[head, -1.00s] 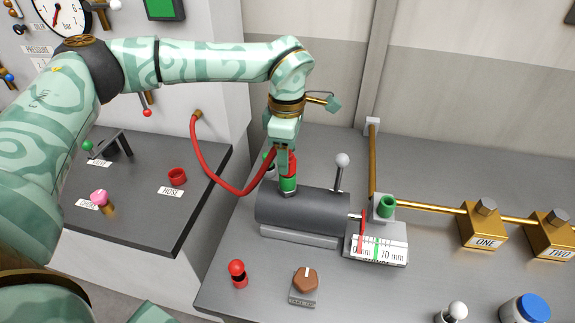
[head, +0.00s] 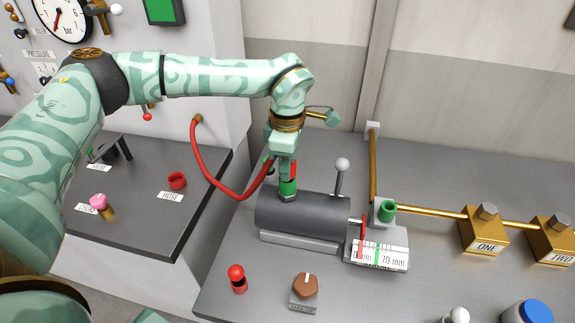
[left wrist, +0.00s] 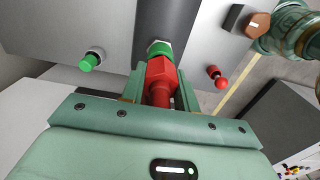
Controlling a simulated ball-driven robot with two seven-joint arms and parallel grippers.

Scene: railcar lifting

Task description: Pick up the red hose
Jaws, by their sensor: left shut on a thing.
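The red hose (head: 211,181) hangs in a curve from a brass wall fitting to my left gripper (head: 284,173). My left gripper is shut on the hose's red end coupling, which shows between the fingers in the left wrist view (left wrist: 161,80). The coupling is upright and meets the green port (head: 288,188) on top of the dark cylinder (head: 310,214). It appears to touch the port; whether it is locked to it I cannot tell. The fingers hide part of the coupling. My right gripper is not visible.
A red holder (head: 177,180) labelled HOSE sits on the left bench. A lever with a grey ball (head: 342,164) stands close right of my gripper. A gauge (head: 380,255), a red knob (head: 237,277) and a brown knob (head: 305,284) are nearby. Brass pipes run along the right.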

